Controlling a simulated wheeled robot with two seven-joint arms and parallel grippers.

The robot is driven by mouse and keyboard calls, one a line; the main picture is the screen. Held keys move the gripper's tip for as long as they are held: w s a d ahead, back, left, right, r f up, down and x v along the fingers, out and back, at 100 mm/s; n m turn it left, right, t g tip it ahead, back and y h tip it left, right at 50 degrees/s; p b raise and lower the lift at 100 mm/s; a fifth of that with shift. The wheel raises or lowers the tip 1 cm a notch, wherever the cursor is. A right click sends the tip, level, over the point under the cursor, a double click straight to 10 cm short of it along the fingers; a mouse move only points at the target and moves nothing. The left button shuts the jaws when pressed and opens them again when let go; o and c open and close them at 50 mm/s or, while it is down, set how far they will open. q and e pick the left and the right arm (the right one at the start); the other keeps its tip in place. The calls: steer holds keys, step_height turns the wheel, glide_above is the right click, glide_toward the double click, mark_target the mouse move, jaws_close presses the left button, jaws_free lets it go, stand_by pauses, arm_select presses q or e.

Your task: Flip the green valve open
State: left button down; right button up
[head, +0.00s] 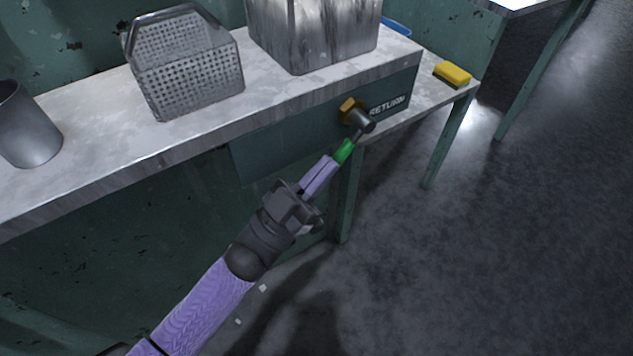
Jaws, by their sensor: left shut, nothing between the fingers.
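The green valve handle (344,151) hangs down and to the left from a grey metal valve body (361,121) with a brass nut (348,106). The valve is mounted on the front panel below the table top, beside a label reading RETURN (388,105). My left gripper (328,164) is shut and empty, with its purple fingertips right at the lower end of the green handle. I cannot tell whether they touch it. My right gripper is out of view.
A perforated metal basket (185,75), a grey metal cup (28,130) and a large metal container (312,35) stand on the table (90,135). A yellow sponge (453,73) lies on a lower surface at right. Open floor lies to the right.

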arm_select(q)
steer(key=f+h+b, duration=0.1)
steer(key=b, duration=0.1)
steer(key=w+d+f+t+b, duration=0.1)
steer(key=shift+f+t+h+b, duration=0.25)
steer(key=shift+t+h+b, duration=0.05)
steer(key=shift+h+b, duration=0.1)
steer(key=w+d+b, duration=0.1)
steer(key=d+f+b, duration=0.1)
steer(key=shift+w+d, duration=0.35)
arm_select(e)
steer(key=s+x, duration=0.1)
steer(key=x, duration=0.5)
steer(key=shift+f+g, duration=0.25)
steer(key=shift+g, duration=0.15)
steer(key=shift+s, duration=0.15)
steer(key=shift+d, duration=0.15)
